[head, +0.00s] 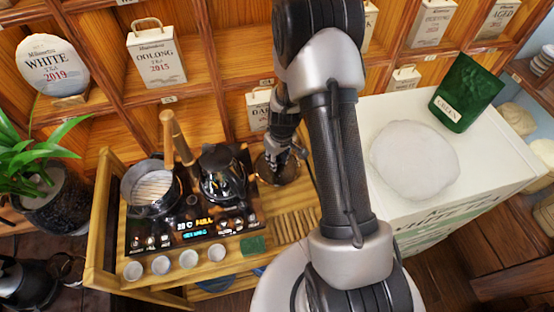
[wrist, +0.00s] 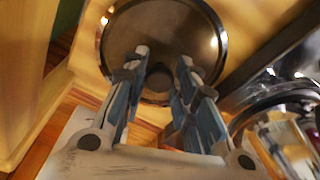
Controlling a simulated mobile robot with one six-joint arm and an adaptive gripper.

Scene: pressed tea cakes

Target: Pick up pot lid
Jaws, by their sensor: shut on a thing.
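The pot lid (wrist: 205,22) is a round dark disc with a shiny metal rim and a small knob in its middle. In the wrist view the fingers of my gripper (wrist: 160,85) are shut on the knob, and the lid lies just beyond the fingertips. In the head view my gripper (head: 283,160) points down at the right part of the wooden tea cart. The lid (head: 290,175) shows there as a dark round shape, partly hidden by the gripper. I cannot tell whether the lid touches the cart.
A dark kettle (head: 222,178) and a steamer pot (head: 150,209) stand on the black cooktop (head: 195,226) left of my gripper. Several white cups (head: 188,258) line the cart's front. A white box (head: 478,167) stands at right.

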